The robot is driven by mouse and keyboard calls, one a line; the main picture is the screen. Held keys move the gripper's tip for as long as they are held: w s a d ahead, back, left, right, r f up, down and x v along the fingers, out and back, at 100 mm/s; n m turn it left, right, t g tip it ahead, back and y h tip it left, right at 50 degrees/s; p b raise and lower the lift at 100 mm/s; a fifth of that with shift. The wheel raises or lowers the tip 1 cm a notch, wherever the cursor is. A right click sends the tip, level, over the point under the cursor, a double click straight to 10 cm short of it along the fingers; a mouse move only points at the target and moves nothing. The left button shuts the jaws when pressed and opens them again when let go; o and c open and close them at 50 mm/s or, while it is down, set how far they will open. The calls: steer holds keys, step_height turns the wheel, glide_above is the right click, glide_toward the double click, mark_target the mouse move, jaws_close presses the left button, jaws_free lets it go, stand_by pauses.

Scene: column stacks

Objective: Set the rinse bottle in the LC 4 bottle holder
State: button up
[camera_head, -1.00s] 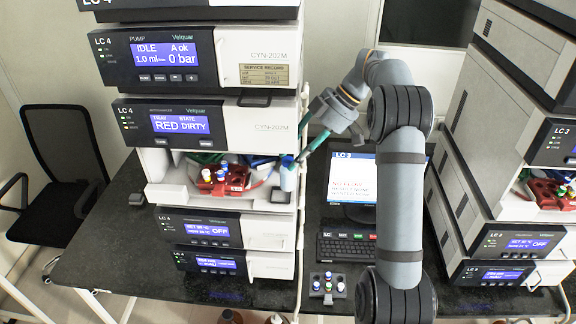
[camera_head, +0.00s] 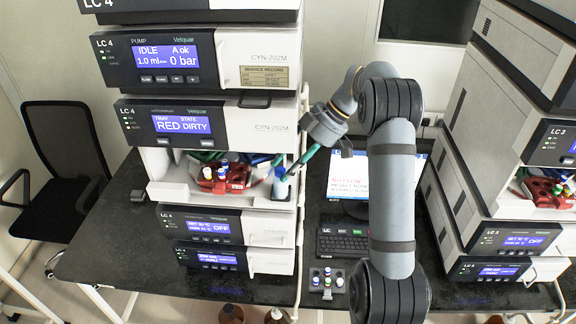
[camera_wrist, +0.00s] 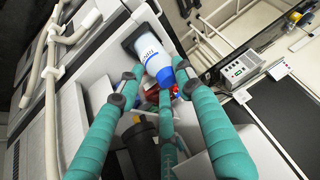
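The rinse bottle (camera_head: 281,186), pale with a blue top, stands upright at the right end of the white shelf of the LC 4 stack. The wrist view shows its white body and blue label (camera_wrist: 152,52) between my fingertips. The black LC 4 bottle holder (camera_wrist: 131,36) shows beside the bottle's far end; the bottle appears to be at or in it, but its seat is hidden. My gripper (camera_head: 292,172), with teal fingers, reaches down to the bottle's upper part from the right. Its fingertips (camera_wrist: 158,70) lie against both sides of the bottle and appear shut on it.
A red rack with vials (camera_head: 225,180) stands on the shelf left of the bottle. Blue and green tubing hangs behind. A monitor (camera_head: 352,180), keyboard and small vial block (camera_head: 327,280) are on the bench to the right. The LC 3 stack (camera_head: 490,150) is at far right.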

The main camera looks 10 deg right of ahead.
steer(key=shift+o, duration=1.1)
steer(key=shift+d+r, duration=0.3)
steer(key=shift+r, duration=0.1)
steer(key=v, duration=1.1)
steer(key=shift+r+p, duration=0.15)
steer(key=shift+p, duration=0.15)
